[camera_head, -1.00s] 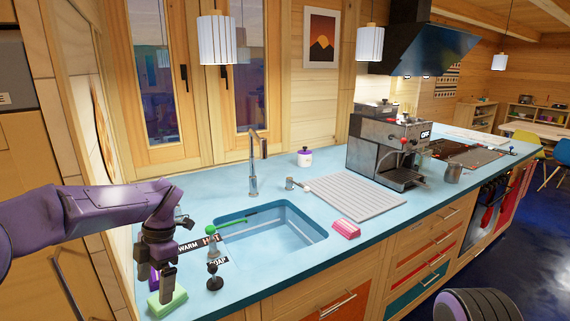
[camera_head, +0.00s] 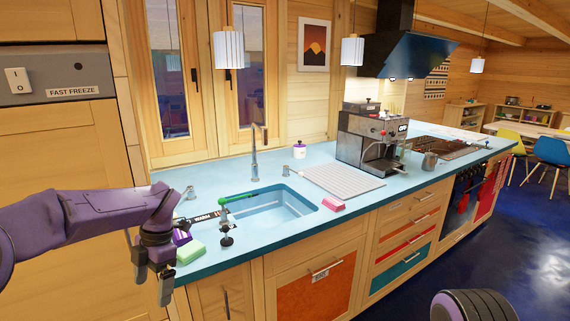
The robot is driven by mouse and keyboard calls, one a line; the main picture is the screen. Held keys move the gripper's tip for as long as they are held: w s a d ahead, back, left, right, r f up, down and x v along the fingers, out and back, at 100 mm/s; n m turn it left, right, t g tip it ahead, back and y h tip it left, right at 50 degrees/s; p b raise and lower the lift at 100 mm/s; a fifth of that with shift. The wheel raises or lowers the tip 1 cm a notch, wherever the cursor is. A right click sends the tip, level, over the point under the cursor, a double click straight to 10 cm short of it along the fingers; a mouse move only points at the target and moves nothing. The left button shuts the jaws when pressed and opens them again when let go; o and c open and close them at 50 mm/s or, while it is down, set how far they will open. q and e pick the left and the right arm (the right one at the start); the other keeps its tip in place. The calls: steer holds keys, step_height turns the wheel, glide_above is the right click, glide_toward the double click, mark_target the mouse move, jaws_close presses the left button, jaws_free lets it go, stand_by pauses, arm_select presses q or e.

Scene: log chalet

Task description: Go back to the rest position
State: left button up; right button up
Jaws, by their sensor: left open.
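My left arm comes in from the left in purple. Its gripper (camera_head: 152,284) hangs pointing down in front of the left end of the blue counter (camera_head: 222,262). Its dark fingers are apart, and I see nothing between them. Behind it on the counter lie a green and purple sponge (camera_head: 190,251) and a dark stand (camera_head: 226,237). My right gripper is not in view; only a rounded dark and purple part of mine shows at the bottom right.
The sink (camera_head: 265,208) holds a green-headed brush (camera_head: 224,199). A pink sponge (camera_head: 333,204), a ribbed drying mat (camera_head: 342,181) and a coffee machine (camera_head: 365,140) stand further right. A freezer panel (camera_head: 60,75) is at left.

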arm_select(q)
steer(key=a+f+m+t+y, duration=0.25)
steer(key=a+f+y, duration=0.25)
steer(key=a+y, duration=0.35)
steer(key=s+d+f+m+t+b, duration=0.1)
steer(key=s+f+m+t, duration=0.15)
steer(key=f+m, duration=0.35)
steer(key=s+f+m+t+b, duration=0.1)
steer(key=f+m+t, duration=0.25)
steer(key=f, duration=0.35)
steer(key=s+d+f+m+g+h, duration=0.1)
steer(key=s+d+f+m+h, duration=0.1)
steer(key=s+f, duration=0.4)
steer(key=s+d+f+m+h+b, duration=0.1)
steer(key=s+f+m, duration=0.4)
steer(key=s, duration=0.9)
steer(key=s+d+f+m+g+h, duration=0.1)
steer(key=s+d+f+m+h, duration=0.2)
steer(key=s+f, duration=0.4)
steer(key=s+d+h, duration=0.1)
steer(key=s, duration=0.1)
steer(key=shift+s+g, duration=0.35)
steer(key=shift+s, duration=0.05)
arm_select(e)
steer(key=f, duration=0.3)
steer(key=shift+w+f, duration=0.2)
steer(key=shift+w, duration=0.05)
arm_select(q)
steer(key=shift+d+f, duration=0.1)
